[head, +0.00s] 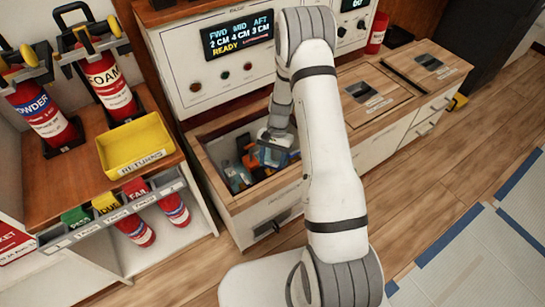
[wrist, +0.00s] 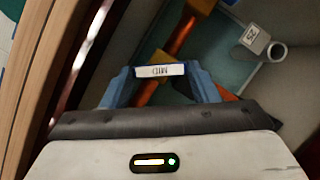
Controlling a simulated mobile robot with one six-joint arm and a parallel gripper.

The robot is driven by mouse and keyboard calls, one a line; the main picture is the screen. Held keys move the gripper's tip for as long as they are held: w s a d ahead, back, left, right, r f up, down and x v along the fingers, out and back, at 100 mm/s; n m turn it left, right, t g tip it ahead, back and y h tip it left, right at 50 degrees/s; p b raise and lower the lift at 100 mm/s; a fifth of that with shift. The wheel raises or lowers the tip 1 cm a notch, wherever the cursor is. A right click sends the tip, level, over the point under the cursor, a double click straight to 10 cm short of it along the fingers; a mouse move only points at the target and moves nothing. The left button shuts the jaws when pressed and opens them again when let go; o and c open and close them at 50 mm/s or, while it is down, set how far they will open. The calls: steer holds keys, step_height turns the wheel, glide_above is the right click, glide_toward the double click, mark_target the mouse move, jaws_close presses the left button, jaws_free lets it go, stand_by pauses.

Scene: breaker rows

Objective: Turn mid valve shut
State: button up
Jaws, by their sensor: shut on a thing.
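My gripper (head: 274,152) reaches down into an open bin (head: 262,204) in the wooden-topped counter. In the wrist view, two blue fingers of my gripper (wrist: 160,78) close in around a small part with a white label (wrist: 160,70). The label is upside down and seems to read MID. My gripper is shut on this MID-labelled part. The rest of the part is hidden below the label and by my gripper, so I cannot tell how far the valve is turned.
An orange bar (wrist: 182,36) and a white fitting marked 25 (wrist: 256,40) lie close by in the bin. The panel display (head: 238,35) reads FWD 2 CM, MID 4 CM, AFT 3 CM, READY. A yellow RETURNS tray (head: 137,143) stands left of the bin.

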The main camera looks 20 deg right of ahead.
steer(key=n, duration=0.2)
steer(key=n+h+p, duration=0.1)
steer(key=n+h, duration=0.1)
steer(key=n, duration=0.1)
steer(key=shift+a+n+g+p, duration=0.3)
steer(key=shift+g+p, duration=0.1)
steer(key=n+h, duration=0.1)
steer(key=n, duration=0.1)
steer(key=n+h+p, duration=0.1)
steer(key=n, duration=0.1)
steer(key=shift+a+n, duration=0.2)
steer(key=shift+n, duration=0.2)
steer(key=o, duration=0.7)
steer(key=p+v, duration=0.2)
steer(key=v, duration=0.5)
steer(key=shift+r, duration=0.4)
steer(key=shift+w+a, duration=0.1)
